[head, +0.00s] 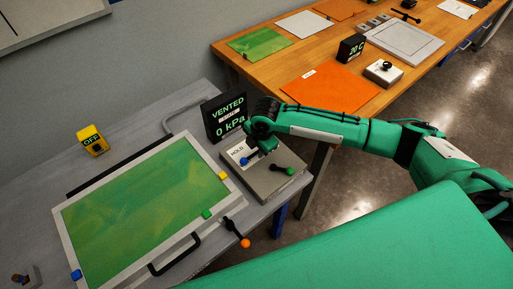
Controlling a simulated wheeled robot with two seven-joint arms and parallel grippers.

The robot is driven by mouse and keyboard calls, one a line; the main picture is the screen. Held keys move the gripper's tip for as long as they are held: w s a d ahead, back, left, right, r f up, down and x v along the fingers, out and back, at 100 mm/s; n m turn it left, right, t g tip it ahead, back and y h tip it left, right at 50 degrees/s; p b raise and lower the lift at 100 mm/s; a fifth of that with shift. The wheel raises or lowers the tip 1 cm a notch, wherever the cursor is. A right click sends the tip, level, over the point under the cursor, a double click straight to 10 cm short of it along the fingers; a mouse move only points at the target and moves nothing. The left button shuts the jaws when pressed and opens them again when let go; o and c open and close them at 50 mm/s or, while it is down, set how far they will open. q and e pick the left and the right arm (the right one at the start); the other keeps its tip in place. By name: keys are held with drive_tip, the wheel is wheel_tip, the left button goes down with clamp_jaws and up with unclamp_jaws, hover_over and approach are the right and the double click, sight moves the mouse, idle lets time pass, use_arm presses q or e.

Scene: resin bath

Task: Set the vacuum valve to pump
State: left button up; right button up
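A grey valve box (268,189) sits on the grey bench's right end. On its top are a white plate marked HOLD (237,152), a lever with a blue knob (246,161) and a lever with a dark stem and green knob (290,171). A black display (214,122) behind it reads VENTED and 0 kPa. My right gripper (262,141) reaches in from the right, over the back of the box, close to the blue-knobbed lever. It hides part of the box top. Its fingertips are too small and dark to show open, shut or contact. My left gripper is not in view.
A green panel in a pale frame (61,226) lies left of the box, with small clips and a black handle. An orange-knobbed lever (245,243) is at the bench's front edge. A yellow box reading OFF (91,142) stands behind. A wooden table (262,72) is at the back right.

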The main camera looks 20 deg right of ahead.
drive_tip(key=shift+w+f, duration=0.15)
drive_tip(key=shift+f, duration=0.7)
drive_tip(key=shift+c, duration=0.4)
clamp_jaws()
drive_tip(key=shift+a, duration=0.1)
